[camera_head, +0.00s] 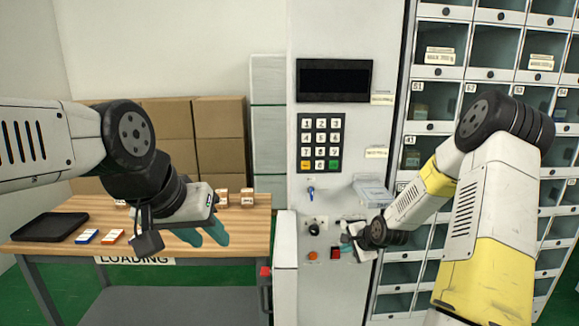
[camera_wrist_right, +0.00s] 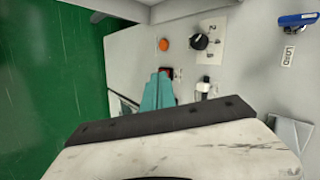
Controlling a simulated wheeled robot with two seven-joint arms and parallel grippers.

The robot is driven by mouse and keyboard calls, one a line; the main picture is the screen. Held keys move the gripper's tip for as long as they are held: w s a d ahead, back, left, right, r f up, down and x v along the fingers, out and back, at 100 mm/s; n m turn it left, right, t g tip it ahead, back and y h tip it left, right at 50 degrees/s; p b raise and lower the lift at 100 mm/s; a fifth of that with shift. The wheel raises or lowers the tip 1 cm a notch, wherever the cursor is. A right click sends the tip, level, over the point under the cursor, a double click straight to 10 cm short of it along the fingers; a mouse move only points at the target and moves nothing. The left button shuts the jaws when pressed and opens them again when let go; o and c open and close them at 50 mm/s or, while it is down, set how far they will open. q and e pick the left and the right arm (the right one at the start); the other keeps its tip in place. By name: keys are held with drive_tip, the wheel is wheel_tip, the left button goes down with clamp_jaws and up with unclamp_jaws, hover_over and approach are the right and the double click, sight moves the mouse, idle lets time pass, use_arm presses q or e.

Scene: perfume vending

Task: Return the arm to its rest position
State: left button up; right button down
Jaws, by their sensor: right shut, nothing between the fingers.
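My right arm comes in from the right in the head view, its wrist in front of the vending machine's control panel (camera_head: 325,215). My right gripper (camera_wrist_right: 160,78) shows in the right wrist view with its teal fingers together and nothing between them. Its tips overlap the dark-framed red button (camera_wrist_right: 177,73) in that view; I cannot tell whether they touch it. In the head view its fingers are mostly hidden. My left gripper (camera_head: 203,234) hangs over the front edge of the loading table (camera_head: 240,235), teal fingers apart and seemingly empty.
The panel has a keypad (camera_head: 320,142), an orange button (camera_wrist_right: 164,44), a black knob (camera_wrist_right: 199,42) and a blue key (camera_wrist_right: 297,19). Glass-fronted lockers (camera_head: 430,100) stand at right. A black tray (camera_head: 50,226) and small boxes (camera_head: 112,237) lie on the table. Cartons stand behind.

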drive_tip(key=s+r+n+g+h, duration=0.1)
drive_tip(key=s+r+n, duration=0.3)
drive_tip(key=s+r, duration=0.45)
drive_tip(key=s+r+n+h, duration=0.1)
drive_tip(key=s+r+n, duration=0.35)
drive_tip(key=r, duration=0.75)
drive_tip(key=s+a+r+n, duration=0.2)
drive_tip(key=s+r, duration=0.2)
drive_tip(key=s, duration=0.6)
drive_tip(key=s+a+r+n+g+y, duration=0.1)
drive_tip(key=s+a+r+n, duration=0.1)
drive_tip(key=s, duration=0.8)
drive_tip(key=shift+a+r+n, duration=0.15)
drive_tip(key=shift+r+n, duration=0.7)
